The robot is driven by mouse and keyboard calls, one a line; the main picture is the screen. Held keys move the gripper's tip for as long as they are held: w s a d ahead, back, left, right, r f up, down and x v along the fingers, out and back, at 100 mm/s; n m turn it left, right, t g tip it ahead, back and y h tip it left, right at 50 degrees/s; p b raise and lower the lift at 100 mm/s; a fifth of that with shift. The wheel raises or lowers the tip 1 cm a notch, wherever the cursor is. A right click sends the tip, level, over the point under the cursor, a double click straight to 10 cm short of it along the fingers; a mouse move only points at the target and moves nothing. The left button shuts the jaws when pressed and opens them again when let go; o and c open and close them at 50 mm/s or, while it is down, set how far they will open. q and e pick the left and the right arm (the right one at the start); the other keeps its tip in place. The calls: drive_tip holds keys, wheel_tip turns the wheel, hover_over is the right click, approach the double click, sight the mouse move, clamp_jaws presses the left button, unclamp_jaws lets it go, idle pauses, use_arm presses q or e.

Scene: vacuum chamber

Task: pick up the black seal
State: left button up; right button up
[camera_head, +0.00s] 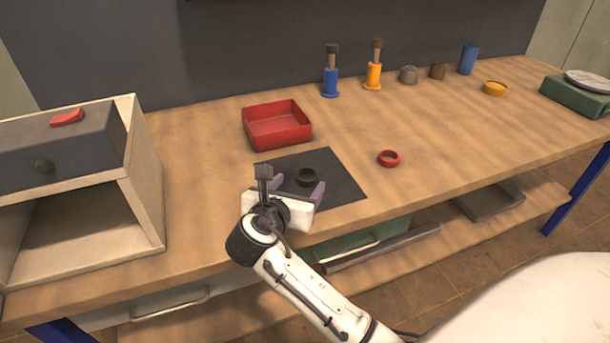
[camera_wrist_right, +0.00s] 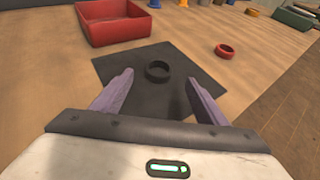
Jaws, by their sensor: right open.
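The black seal (camera_head: 307,176) is a small dark ring lying on a dark square mat (camera_head: 340,182) on the wooden bench. In the right wrist view the seal (camera_wrist_right: 158,71) sits ahead of and between the fingers, near the mat's middle. My right gripper (camera_head: 300,190) is open, with purple fingers apart on either side of the near side of the seal. In the right wrist view its open fingers (camera_wrist_right: 158,88) hold nothing. My left gripper is not in view.
A red tray (camera_head: 277,140) stands behind the mat, and a red ring (camera_head: 388,158) lies to its right. A drawer cabinet (camera_head: 148,180) stands at the left. Blue and orange tools (camera_head: 373,75), small cups (camera_head: 408,75) and a green scale (camera_head: 578,96) stand farther back and right.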

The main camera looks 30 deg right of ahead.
sight(309, 171)
drive_tip(key=x, duration=0.6)
drive_tip(key=shift+w+d+f+b, duration=0.15)
drive_tip(key=shift+w+b, duration=0.1)
drive_tip(key=shift+b, duration=0.15)
drive_tip(key=c, duration=1.1)
